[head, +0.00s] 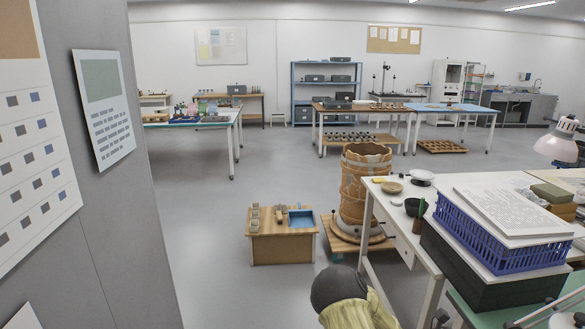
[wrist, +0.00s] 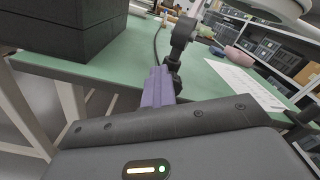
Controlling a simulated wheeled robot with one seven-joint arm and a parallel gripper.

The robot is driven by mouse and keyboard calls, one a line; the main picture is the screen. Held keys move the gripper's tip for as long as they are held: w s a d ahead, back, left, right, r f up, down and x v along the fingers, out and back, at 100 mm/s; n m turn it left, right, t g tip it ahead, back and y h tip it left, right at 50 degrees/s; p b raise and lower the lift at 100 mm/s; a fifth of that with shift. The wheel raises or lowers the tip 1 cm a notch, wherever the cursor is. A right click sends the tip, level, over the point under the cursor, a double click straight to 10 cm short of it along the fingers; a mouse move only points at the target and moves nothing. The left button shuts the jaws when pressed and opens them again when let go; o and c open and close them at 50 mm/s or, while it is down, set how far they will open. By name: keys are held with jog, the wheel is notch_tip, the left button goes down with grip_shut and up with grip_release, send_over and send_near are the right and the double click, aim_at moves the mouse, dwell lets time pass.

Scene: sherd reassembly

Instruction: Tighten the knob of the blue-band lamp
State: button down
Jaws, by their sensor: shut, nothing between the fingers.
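In the wrist view my gripper (wrist: 158,76) is shut, its purple fingers pressed together with nothing visible between them. The fingertips point at a dark jointed lamp stand (wrist: 183,32) at the green table's edge; they appear close to its lower dark fitting (wrist: 174,64), but I cannot tell whether they touch. A pale lamp shade (wrist: 268,6) is cut off at the top right. I cannot make out a blue band or clearly identify the knob.
The green table (wrist: 125,55) carries a black box (wrist: 65,40) at left and a white printed sheet (wrist: 240,84) at right. In the head view a blue crate (head: 490,240) sits on a black box. A dark rounded shape with yellow cloth (head: 355,312) is low in front.

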jog(key=shift+s+p, duration=0.6)
jog(key=shift+p, duration=1.05)
jog(key=shift+r, duration=0.15)
jog(key=shift+w+r+p, duration=0.2)
jog(key=shift+r+p, duration=0.2)
jog(key=shift+p, duration=0.15)
jog(key=a+p, duration=0.1)
jog(key=a, duration=0.5)
jog(key=shift+s+p, duration=0.15)
jog(key=shift+p, duration=0.25)
